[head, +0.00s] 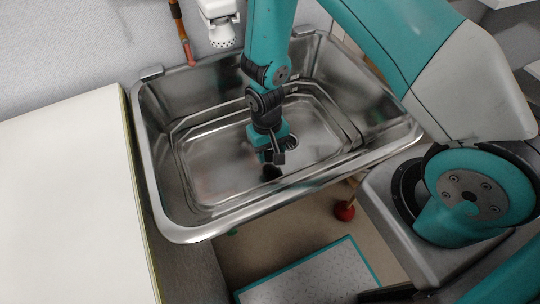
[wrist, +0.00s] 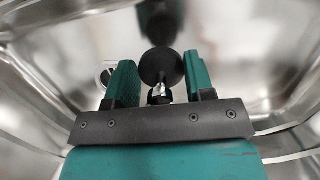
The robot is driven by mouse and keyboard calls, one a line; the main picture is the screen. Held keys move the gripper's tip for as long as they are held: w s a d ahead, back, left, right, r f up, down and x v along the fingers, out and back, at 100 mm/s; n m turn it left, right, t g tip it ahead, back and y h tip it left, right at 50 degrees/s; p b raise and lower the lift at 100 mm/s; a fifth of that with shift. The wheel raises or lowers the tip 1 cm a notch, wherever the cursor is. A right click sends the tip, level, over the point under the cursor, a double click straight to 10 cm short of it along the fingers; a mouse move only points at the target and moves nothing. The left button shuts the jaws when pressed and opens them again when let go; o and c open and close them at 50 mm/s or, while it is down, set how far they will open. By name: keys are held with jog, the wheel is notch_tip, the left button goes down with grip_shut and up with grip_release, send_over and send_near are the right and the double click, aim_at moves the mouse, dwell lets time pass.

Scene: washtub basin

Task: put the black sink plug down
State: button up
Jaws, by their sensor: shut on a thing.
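The black sink plug (wrist: 160,66) is a round black disc with a small metal knob, between the two teal fingers of my gripper (wrist: 158,74) in the wrist view. My gripper is shut on it. In the head view my gripper (head: 272,157) points down inside the steel basin (head: 215,165), with the dark plug (head: 271,173) at its tips. I cannot tell whether the plug touches the basin floor. The drain hole (head: 292,140) is behind and right of the gripper, partly hidden by it. A round drain fitting (wrist: 106,76) shows left of the fingers in the wrist view.
Basin walls and a raised rim surround my gripper. A white faucet head (head: 220,28) hangs at the back edge. A white counter (head: 65,190) lies left. A red ball-shaped thing (head: 344,211) and a teal-edged mat (head: 310,275) are below in front.

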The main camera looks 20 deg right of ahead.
aim_at(270, 153)
jog(key=shift+f, duration=1.65)
jog(key=shift+f, duration=0.2)
jog(key=o, duration=0.9)
jog(key=shift+r, duration=0.15)
jog(key=r, duration=0.3)
jog(key=w+r, duration=0.1)
jog(key=r, duration=0.7)
jog(key=shift+w, duration=0.35)
jog(key=shift+r, duration=0.5)
